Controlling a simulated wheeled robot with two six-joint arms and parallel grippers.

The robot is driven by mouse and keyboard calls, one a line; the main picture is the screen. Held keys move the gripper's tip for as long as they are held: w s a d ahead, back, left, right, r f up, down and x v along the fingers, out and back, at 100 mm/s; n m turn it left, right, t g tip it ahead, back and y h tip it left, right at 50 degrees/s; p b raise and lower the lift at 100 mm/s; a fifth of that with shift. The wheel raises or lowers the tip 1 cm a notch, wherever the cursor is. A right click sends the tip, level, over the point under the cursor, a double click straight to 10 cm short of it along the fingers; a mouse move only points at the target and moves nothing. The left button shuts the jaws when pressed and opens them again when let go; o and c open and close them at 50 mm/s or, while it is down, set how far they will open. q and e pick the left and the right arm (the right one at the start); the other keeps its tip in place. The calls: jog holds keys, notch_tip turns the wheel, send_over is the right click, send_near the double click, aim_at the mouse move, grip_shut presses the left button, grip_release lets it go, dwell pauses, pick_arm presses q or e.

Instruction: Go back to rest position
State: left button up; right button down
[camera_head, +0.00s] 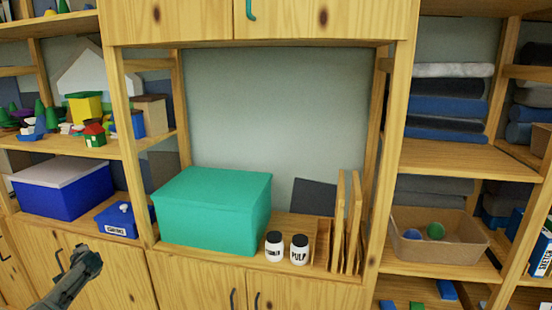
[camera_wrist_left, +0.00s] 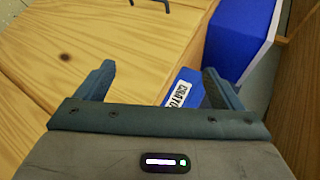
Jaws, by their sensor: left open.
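My left gripper (camera_head: 84,262) shows at the lower left of the head view, in front of the wooden cabinet doors and below the blue boxes. In the left wrist view its two fingers (camera_wrist_left: 160,84) stand wide apart with nothing held between them. My right gripper is in neither view.
A wooden shelf unit (camera_head: 200,268) fills the view. A teal box (camera_head: 212,210), two white jars (camera_head: 274,247) (camera_head: 299,250) and upright boards (camera_head: 346,225) stand in the middle. A large blue box (camera_head: 62,190) is left. A bin (camera_head: 440,247) holding balls is right.

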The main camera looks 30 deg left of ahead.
pick_arm(q)
jog(key=s+f+h, duration=0.1)
jog(key=s+f, duration=0.5)
jog(key=s, duration=0.4)
jog(key=s+f+g, duration=0.1)
jog(key=s+f, duration=0.6)
jog(key=s, duration=0.3)
jog(key=s+f+h, duration=0.1)
jog(key=s+f, duration=0.5)
jog(key=s, duration=0.4)
jog(key=s+d+f+n+g+h, duration=0.1)
jog(key=s+d+f+h, duration=0.15)
jog(key=d+f, duration=1.05)
jog(key=s+d+f+g+h, duration=0.15)
jog(key=s+d+f, duration=0.25)
jog(key=d+f, duration=0.9)
jog(key=s+d+f+n+h, duration=0.1)
jog(key=d+f+h, duration=0.1)
jog(key=d, duration=1.7)
jog(key=s+d+f+n+h, duration=0.1)
jog(key=d+f, duration=0.4)
jog(key=d, duration=1.4)
jog(key=shift+s+d+f+h, duration=0.25)
jog(key=shift+s+d+h, duration=0.15)
jog(key=shift+s+h, duration=0.3)
jog(key=shift+w+t, duration=0.1)
jog(key=shift+t, duration=0.15)
